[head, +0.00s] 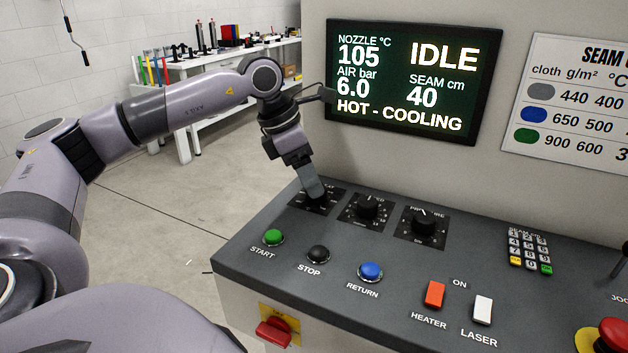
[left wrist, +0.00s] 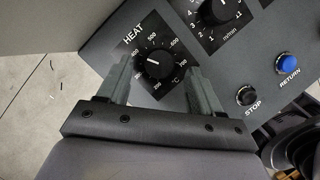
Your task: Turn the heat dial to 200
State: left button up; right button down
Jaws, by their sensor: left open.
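The heat dial (left wrist: 158,63) is a black knob on a black plate marked HEAT. In the left wrist view its short white pointer mark faces left, and the numbers there are partly covered by a finger. The 200 mark sits at the lower side of the scale. My left gripper (left wrist: 160,68) is open, with one finger on each side of the knob; contact is unclear. In the head view my left gripper (head: 315,192) comes down over the heat dial's plate (head: 330,208) and hides most of the knob. My right gripper is not in view.
Two similar dials (head: 368,207) (head: 423,222) stand right of the heat dial. START (head: 272,237), STOP (head: 318,254) and RETURN (head: 370,271) buttons lie in front. The screen (head: 408,85) reads nozzle 105, IDLE, HOT - COOLING. A red rotary switch (head: 274,333) is on the front face.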

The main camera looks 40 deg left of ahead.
pick_arm(q)
jog(key=shift+x, duration=1.05)
jog(key=c, duration=1.1)
jog(key=shift+o, duration=0.2)
